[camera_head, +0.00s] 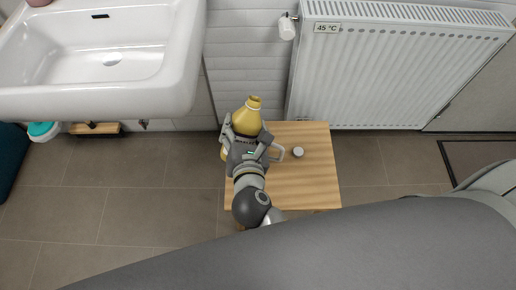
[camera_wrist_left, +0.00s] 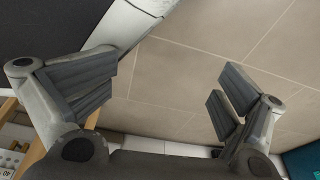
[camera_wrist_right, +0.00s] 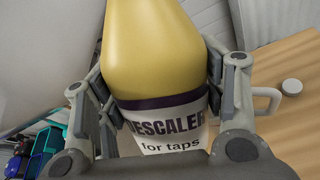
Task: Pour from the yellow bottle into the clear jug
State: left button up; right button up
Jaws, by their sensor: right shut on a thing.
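The yellow bottle (camera_head: 248,118) is in my right gripper (camera_head: 247,134), over the left part of the small wooden table (camera_head: 319,178). In the right wrist view, both fingers press on the bottle (camera_wrist_right: 155,48) near its label, which reads "DESCALER for taps". Its neck points toward the wall; its exact tilt is unclear. A pale handle (camera_head: 279,153), apparently the clear jug's, shows just right of my gripper and also in the right wrist view (camera_wrist_right: 275,100). The jug's body is hidden behind the gripper and bottle. My left gripper (camera_wrist_left: 165,88) is open and empty above floor tiles.
A small round grey-white cap or knob (camera_head: 298,152) is on the table, right of the handle. A white radiator (camera_head: 395,65) stands behind the table. A white sink (camera_head: 110,55) is at the upper left. The table's right side is clear.

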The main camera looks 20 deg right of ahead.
pick_arm(q)
jog(key=shift+s+a+f, duration=0.15)
jog(key=shift+s+f, duration=0.05)
jog(key=shift+s, duration=0.25)
jog(key=shift+s+a+f, duration=0.15)
jog(key=shift+s, duration=0.3)
jog(key=shift+s+a, duration=0.15)
jog(key=shift+s, duration=0.1)
jog(key=shift+s+a+f+g, duration=0.15)
jog(key=shift+s+a+g, duration=0.05)
jog(key=shift+s+g, duration=0.1)
jog(key=shift+s+a+f+p, duration=0.15)
jog(key=shift+s+a+p, duration=0.1)
jog(key=shift+s, duration=0.3)
jog(key=shift+s+a+f+p, duration=0.15)
jog(key=shift+s+a, duration=0.1)
jog(key=shift+s, duration=0.25)
dwell(0.8)
jog(key=s, duration=0.1)
jog(key=s+a, duration=0.1)
jog(key=s, duration=0.1)
jog(key=shift+s+a+f+g+y, duration=0.25)
jog(key=shift+s+g+y, duration=0.05)
jog(key=shift+g, duration=0.1)
jog(key=shift+w+d+r, duration=0.1)
jog(key=shift+d, duration=0.05)
